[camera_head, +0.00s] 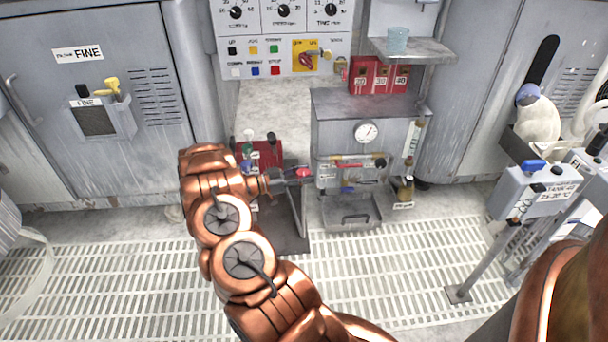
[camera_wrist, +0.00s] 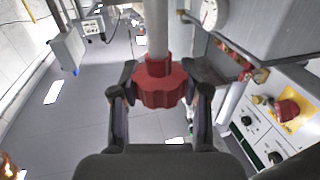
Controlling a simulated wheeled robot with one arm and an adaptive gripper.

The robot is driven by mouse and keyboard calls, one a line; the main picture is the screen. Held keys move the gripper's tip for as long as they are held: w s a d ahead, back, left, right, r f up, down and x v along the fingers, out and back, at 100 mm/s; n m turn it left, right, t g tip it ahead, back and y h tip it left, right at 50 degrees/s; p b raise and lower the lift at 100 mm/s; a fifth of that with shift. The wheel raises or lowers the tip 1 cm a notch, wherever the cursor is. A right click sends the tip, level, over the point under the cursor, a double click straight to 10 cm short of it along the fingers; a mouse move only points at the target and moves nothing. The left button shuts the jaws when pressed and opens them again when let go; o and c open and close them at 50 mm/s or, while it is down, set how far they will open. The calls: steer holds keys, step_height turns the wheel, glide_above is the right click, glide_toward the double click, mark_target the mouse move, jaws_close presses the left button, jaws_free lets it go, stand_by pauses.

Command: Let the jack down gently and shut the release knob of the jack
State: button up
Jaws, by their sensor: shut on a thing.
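A red lobed knob (camera_wrist: 160,88) on a grey rod sits between the fingers of my gripper (camera_wrist: 160,76) in the wrist view. The fingers touch it from both sides, and my gripper is shut on it. In the head view the red knob (camera_head: 304,172) shows at the tip of my gripper (camera_head: 297,176), just left of the grey cabinet with the gauge. A red unit (camera_head: 266,152), which looks like the jack, stands behind and left of it, partly hidden by my arm. I cannot tell how high the jack stands or how far the knob is turned.
The grey cabinet (camera_head: 335,125) with a round gauge (camera_head: 367,132), pipes and valve handles stands close to the right of my gripper. A grey tray (camera_head: 350,222) juts out below it. The grated floor (camera_head: 420,270) in front is mostly clear. A grey control box (camera_head: 540,190) stands at right.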

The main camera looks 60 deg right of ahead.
steer(key=shift+s+r+n+t+h+p, duration=0.15)
steer(key=shift+n+t+h+p, duration=0.15)
steer(key=shift+p, duration=0.25)
steer(key=n+t+h+p, duration=0.1)
steer(key=t+p, duration=0.1)
steer(key=p, duration=0.1)
steer(key=shift+r+n, duration=0.15)
steer(key=shift+n, duration=0.25)
steer(key=n+t+h+p, duration=0.1)
steer(key=t+p, duration=0.1)
steer(key=n+t+h+p, duration=0.1)
steer(key=n+t+p, duration=0.1)
steer(key=t+p, duration=0.1)
steer(key=n+t+p, duration=0.3)
steer(key=t+p, duration=0.2)
steer(key=p, duration=0.1)
steer(key=shift+n+t, duration=0.3)
steer(key=shift+n, duration=0.1)
steer(key=shift+n+t+p, duration=0.3)
steer(key=shift+t+p, duration=0.15)
steer(key=shift+t, duration=0.15)
steer(key=shift+w+f+t+p, duration=0.2)
steer(key=shift+f+t+p, duration=0.05)
steer(key=shift+t+p, duration=0.1)
steer(key=o, duration=1.2)
steer(key=shift+c, duration=0.2)
